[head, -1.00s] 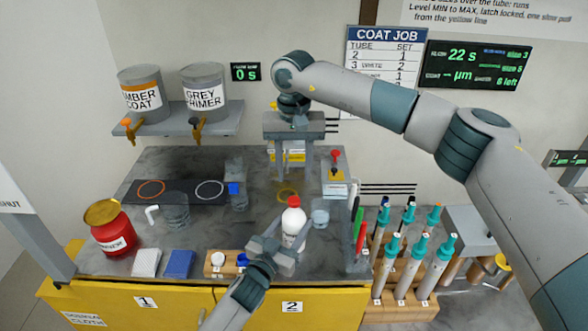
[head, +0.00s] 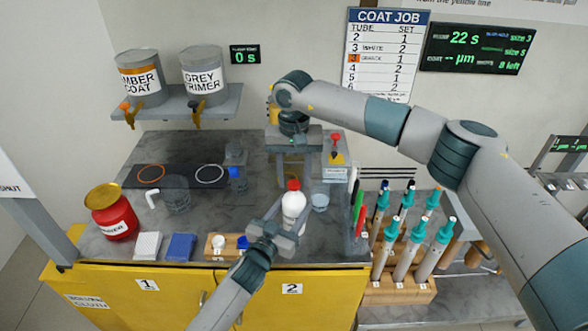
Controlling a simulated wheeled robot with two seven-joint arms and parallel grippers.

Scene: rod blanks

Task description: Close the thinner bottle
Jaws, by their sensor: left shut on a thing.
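A white bottle with a red cap (head: 293,200) stands upright at the middle front of the bench; its label is not readable, and the red cap appears to sit on its neck. My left gripper (head: 283,230) comes up from the front edge and is shut on the lower part of this bottle. The fingers and palm hide the bottle's base. My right gripper (head: 294,160) hangs above the back of the bench, behind the bottle, with its fingers pointing down and apart. It appears empty.
A red can with a yellow lid (head: 115,215) stands at the left. A wooden block (head: 229,252) with white and blue caps lies left of my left gripper. Several teal-topped tubes (head: 412,240) stand in a rack at right.

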